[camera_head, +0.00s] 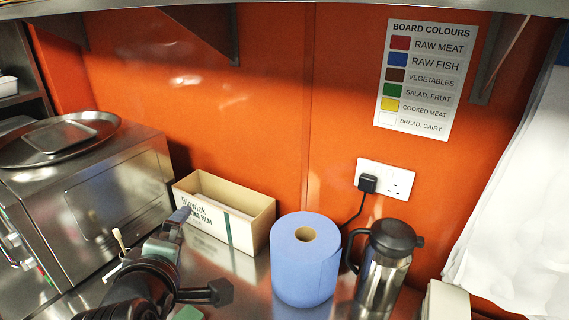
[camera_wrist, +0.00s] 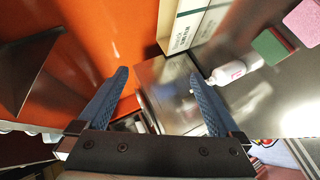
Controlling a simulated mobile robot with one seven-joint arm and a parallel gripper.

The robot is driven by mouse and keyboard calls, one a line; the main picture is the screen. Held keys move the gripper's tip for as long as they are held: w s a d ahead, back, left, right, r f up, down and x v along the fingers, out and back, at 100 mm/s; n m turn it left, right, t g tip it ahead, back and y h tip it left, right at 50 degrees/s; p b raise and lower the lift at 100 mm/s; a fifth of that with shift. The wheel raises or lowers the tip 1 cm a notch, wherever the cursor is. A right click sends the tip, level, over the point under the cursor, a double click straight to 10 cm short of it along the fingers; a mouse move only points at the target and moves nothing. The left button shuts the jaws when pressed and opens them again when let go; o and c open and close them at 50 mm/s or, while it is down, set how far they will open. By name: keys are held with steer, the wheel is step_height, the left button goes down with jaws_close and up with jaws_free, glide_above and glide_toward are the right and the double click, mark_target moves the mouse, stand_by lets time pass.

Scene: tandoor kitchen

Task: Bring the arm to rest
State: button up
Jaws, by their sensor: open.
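My gripper (camera_wrist: 158,74) is open in the wrist view, its two blue ridged fingers spread apart with nothing held between them. In the head view my gripper (camera_head: 180,216) shows beyond my dark arm at the lower left, in front of the cardboard film box (camera_head: 235,231). From there I cannot tell whether it touches the box. The box also shows at the top of the wrist view (camera_wrist: 190,22), beyond the fingers.
A blue paper roll (camera_head: 305,273) and a steel flask (camera_head: 383,272) stand right of the arm. A white bottle (camera_wrist: 227,73) and sponges (camera_wrist: 272,47) lie on the counter.

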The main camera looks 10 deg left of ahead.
steer(key=w+d+r+m+t, duration=0.1)
steer(key=d+r+m+t, duration=0.15)
steer(key=r, duration=0.35)
steer(key=w+d+r+m+t, duration=0.2)
steer(key=d+r+m, duration=0.15)
steer(key=r, duration=0.25)
steer(key=s+d+r+m+t+h, duration=0.1)
steer(key=s+d+r+m+t, duration=0.2)
steer(key=r, duration=0.5)
steer(key=s+d+r+m+t+h, duration=0.1)
steer(key=s+d+r+m+t, duration=0.3)
steer(key=d+r, duration=0.4)
steer(key=s+d+r+m+t+h, duration=0.1)
steer(key=s+d+r+m+t, duration=0.2)
steer(key=r, duration=0.6)
steer(key=s+d+m, duration=0.1)
steer(key=s+d, duration=0.1)
steer(key=shift+s+d+m+h, duration=0.25)
steer(key=shift+d+m+h, duration=0.05)
steer(key=shift+m+h, duration=0.1)
steer(key=shift+t, duration=0.25)
